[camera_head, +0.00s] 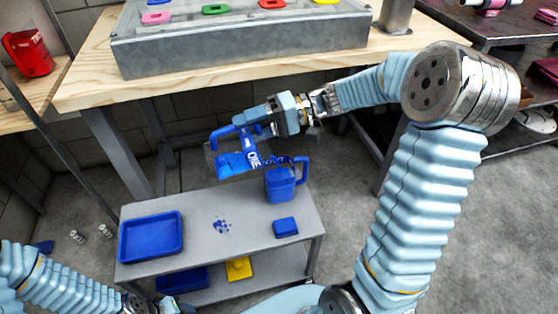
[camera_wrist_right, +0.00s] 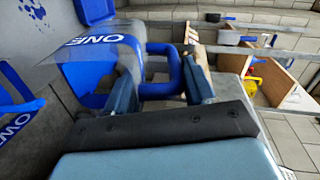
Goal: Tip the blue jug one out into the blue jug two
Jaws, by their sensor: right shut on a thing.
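Blue jug one (camera_head: 235,163), marked ONE, is tilted on its side above the grey cart in the head view. My right gripper (camera_head: 268,122) is shut on it. In the right wrist view the fingers (camera_wrist_right: 160,92) are at its blue handle (camera_wrist_right: 172,68), and its body (camera_wrist_right: 110,50) lies beyond. Blue jug two (camera_head: 279,186) stands upright on the cart, close below and right of jug one. Its lettered side (camera_wrist_right: 14,128) shows at the left of the right wrist view. The contents of both jugs are hidden. My left gripper (camera_head: 150,304) is partly visible at the bottom edge.
A yellow item (camera_head: 238,268) is on the lower shelf. A wooden bench (camera_head: 85,85) with a metal trough (camera_head: 240,47) stands behind.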

